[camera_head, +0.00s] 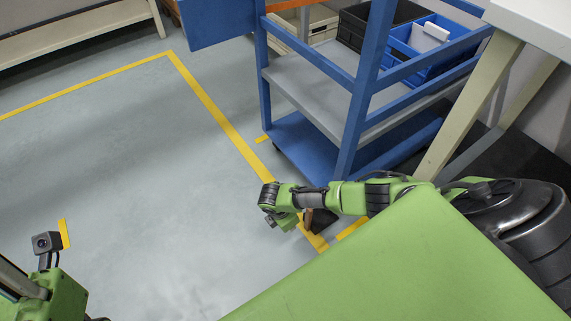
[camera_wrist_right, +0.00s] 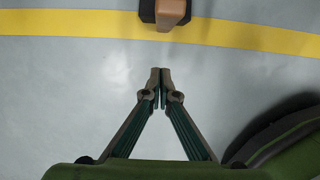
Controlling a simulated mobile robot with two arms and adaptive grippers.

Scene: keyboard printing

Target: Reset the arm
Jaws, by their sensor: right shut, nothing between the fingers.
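My right gripper (camera_wrist_right: 160,75) shows in the right wrist view with its two fingertips together and nothing between them. It is over bare grey floor, just short of a yellow floor line (camera_wrist_right: 70,24). In the head view my right arm reaches left from the right side, and its fingers are not clear there. My left wrist, with a small camera on it, is at the lower left corner of the head view. The left fingers are out of the frame.
A blue shelf cart (camera_head: 358,110) stands beyond my right arm, with a blue bin (camera_head: 402,58) on it. A white-topped table (camera_head: 540,22) is at the upper right. A brown and black object (camera_wrist_right: 172,12) lies ahead in the wrist view. Open floor (camera_head: 140,170) is at left.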

